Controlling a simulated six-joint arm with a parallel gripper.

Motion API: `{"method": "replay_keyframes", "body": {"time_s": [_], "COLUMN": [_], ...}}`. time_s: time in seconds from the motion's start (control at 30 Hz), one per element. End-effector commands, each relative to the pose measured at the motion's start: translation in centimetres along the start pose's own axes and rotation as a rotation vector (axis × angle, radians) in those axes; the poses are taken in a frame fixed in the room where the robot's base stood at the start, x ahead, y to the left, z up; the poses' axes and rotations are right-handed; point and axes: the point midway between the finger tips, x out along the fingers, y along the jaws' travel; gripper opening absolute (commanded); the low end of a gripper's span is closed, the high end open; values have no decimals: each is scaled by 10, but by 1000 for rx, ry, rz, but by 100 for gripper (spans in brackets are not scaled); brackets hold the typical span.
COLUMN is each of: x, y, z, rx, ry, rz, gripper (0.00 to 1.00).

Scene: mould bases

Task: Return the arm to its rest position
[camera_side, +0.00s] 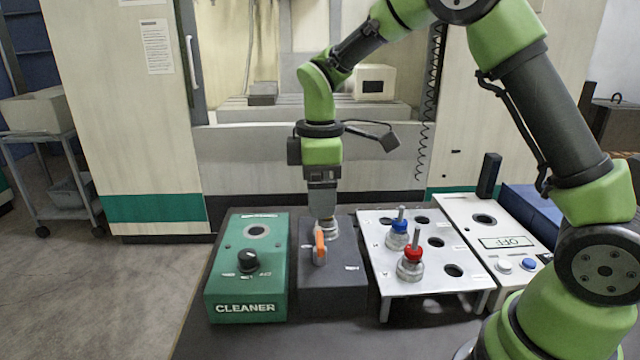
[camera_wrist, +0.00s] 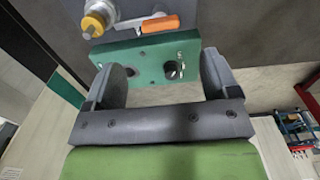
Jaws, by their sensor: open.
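My gripper (camera_side: 322,208) points down over the dark grey box (camera_side: 345,285), close above a metal fitting (camera_side: 328,230) with an orange lever (camera_side: 320,247). In the side view I cannot tell whether it touches the fitting. In the wrist view my gripper (camera_wrist: 163,66) has its two fingers spread wide with nothing held between them. The orange lever (camera_wrist: 160,24) and a yellow-ringed metal part (camera_wrist: 96,22) show beyond the fingertips at the top. The green face of the cleaner box (camera_wrist: 150,60) with its dark holes shows between the fingers.
The green cleaner box (camera_side: 248,285) stands left of the dark box. A white holed stand (camera_side: 440,280) at right holds a blue-topped part (camera_side: 399,230) and a red-topped part (camera_side: 412,262). A white panel with an OFF display (camera_side: 506,242) is farther right. Open floor lies left.

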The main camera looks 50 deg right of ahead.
Motion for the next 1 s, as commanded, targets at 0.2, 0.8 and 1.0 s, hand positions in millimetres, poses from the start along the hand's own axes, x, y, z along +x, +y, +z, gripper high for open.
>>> {"method": "replay_keyframes", "body": {"time_s": [0.2,0.8,1.0], "x": [-13,-84,-119], "y": [0,-46,-95], "z": [0,31,67], "rx": [0,347,666], "ry": [0,194,391], "rz": [0,69,72], "gripper": [81,81,81]}}
